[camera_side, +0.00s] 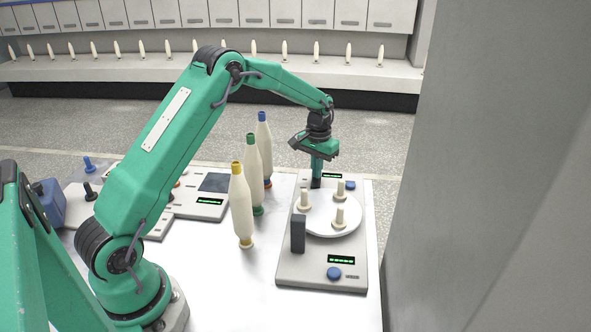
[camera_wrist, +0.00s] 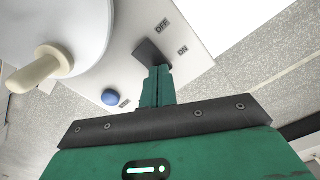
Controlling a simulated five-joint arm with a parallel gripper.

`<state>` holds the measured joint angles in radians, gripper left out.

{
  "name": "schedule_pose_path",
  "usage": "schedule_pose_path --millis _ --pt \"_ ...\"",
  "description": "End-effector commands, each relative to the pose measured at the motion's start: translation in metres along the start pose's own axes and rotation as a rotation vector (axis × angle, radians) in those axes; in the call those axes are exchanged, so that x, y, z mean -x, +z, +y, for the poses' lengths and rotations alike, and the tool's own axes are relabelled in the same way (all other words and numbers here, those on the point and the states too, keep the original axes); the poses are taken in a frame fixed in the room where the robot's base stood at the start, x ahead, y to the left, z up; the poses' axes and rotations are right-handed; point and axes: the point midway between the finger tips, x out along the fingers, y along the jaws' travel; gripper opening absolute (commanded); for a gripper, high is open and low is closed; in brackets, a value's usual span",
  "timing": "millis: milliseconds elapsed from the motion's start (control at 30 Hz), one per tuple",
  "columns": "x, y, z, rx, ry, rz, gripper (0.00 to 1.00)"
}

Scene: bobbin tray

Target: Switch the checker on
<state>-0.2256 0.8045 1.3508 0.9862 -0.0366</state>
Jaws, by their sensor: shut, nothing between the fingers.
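The checker is the pale grey unit (camera_side: 300,270) with a round white plate (camera_side: 325,225) bearing three cream pegs. It also shows in the wrist view (camera_wrist: 195,62). A dark switch (camera_wrist: 147,50) stands on its far end, beside the printed words OFF and ON. My gripper (camera_side: 316,180) is shut and empty, pointing down at that end. In the wrist view its closed fingertips (camera_wrist: 160,70) are right at the switch and hide part of it. I cannot tell whether they touch it, nor which way it is set. Green bars show on two small displays (camera_side: 341,260).
A dark upright post (camera_side: 298,234) and blue knobs (camera_side: 334,273) stand on the checker. Three cream bobbins, one yellow-topped (camera_side: 241,205), stand left of it. Another grey unit (camera_side: 205,208) lies farther left. A grey wall (camera_side: 480,150) rises at the right. The white table's front is clear.

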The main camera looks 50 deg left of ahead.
Motion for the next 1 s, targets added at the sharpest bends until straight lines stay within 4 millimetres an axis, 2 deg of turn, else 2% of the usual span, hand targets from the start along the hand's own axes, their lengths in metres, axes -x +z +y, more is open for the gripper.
schedule_pose_path --millis 533,1000 --pt "-0.003 0.001 0.0 0.0 0.0 -0.002 0.0" --pt "0.022 0.0 0.0 0.0 0.0 0.001 0.0"
